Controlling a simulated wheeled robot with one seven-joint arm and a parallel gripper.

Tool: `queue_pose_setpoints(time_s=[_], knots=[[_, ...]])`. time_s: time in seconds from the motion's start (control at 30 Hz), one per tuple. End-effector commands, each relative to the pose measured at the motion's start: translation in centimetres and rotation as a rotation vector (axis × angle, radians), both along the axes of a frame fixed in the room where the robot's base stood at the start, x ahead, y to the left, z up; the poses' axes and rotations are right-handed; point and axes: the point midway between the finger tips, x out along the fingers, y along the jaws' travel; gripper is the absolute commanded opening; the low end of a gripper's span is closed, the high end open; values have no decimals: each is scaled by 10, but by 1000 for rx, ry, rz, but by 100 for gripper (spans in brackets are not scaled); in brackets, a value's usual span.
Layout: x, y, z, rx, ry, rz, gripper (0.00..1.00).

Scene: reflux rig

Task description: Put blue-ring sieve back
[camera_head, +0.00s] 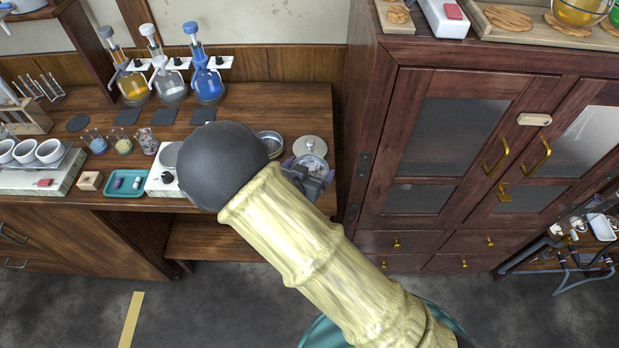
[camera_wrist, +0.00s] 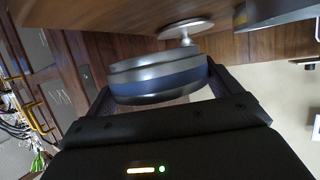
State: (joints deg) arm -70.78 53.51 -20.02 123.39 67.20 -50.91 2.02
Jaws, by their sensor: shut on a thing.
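My gripper (camera_head: 318,182) is shut on the blue-ring sieve (camera_wrist: 160,80), a round metal sieve with a dark blue band. In the wrist view the sieve sits between my two fingers (camera_wrist: 160,92), with one finger on each side of its rim. In the head view the sieve (camera_head: 313,164) is partly hidden by my gripper, near the right end of the wooden bench. A pale round disc with a short stem (camera_wrist: 185,27) shows just beyond the sieve; in the head view the disc (camera_head: 310,146) is on the bench.
A round metal dish or sieve (camera_head: 270,142) stands left of my gripper, partly behind my arm. Flasks (camera_head: 207,82), small beakers and a teal tray (camera_head: 128,184) occupy the bench further left. A tall dark wooden cabinet (camera_head: 375,150) stands close on the right.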

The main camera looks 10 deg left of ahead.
Motion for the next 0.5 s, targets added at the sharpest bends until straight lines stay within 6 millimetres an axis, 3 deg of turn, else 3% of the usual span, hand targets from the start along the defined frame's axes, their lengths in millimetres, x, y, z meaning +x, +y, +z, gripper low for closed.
queue_pose_setpoints(time_s=[0.23, 0.5], knots=[[0, 0, -4, -2, 0, 1, 65], [0, 0, -36, -4, 1, 1, 65]])
